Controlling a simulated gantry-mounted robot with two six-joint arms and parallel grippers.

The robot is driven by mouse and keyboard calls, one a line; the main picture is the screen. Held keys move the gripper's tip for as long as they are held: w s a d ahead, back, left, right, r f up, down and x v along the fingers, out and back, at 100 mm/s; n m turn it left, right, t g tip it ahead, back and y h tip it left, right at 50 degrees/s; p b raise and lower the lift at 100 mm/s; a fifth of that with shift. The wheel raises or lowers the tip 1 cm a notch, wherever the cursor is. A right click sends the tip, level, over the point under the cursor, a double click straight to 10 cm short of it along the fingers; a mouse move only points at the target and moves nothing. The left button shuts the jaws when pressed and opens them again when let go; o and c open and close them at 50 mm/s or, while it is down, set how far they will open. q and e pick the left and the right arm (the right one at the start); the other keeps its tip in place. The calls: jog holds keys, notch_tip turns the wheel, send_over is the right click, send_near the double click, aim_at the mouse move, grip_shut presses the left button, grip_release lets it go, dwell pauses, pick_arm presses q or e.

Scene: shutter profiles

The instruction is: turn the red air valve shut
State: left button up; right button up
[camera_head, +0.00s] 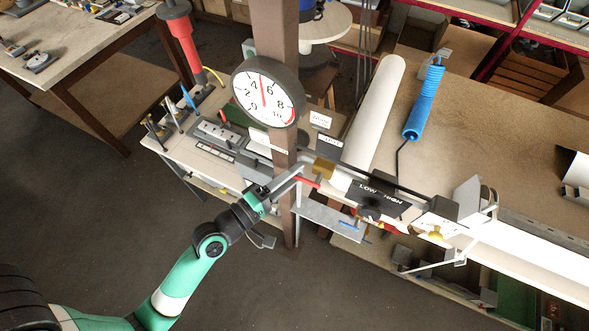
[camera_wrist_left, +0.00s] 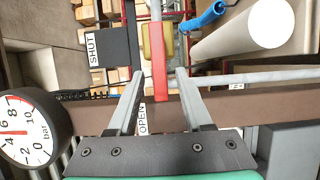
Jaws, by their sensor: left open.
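The red valve lever (camera_head: 308,180) sticks out from a brass valve body (camera_head: 323,168) beside the brown post. In the left wrist view the lever (camera_wrist_left: 159,80) points toward my gripper, its end by the OPEN label (camera_wrist_left: 143,119). The SHUT label (camera_wrist_left: 93,49) is off to the left. My left gripper (camera_head: 298,181) is open, with one finger on each side of the lever; it also shows in the left wrist view (camera_wrist_left: 158,76). I see gaps beside the lever and no clear grip. My right gripper is not in view.
A round pressure gauge (camera_head: 265,92) is on the brown post (camera_head: 275,40), its needle near 5. A black HIGH/LOW box (camera_head: 377,197) sits right of the valve. A white roll (camera_head: 374,115) and a blue coiled hose (camera_head: 424,100) are behind. Open floor lies in front.

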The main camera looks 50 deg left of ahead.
pick_arm(q)
jog(key=shift+w, duration=0.2)
grip_shut()
dwell(1.3)
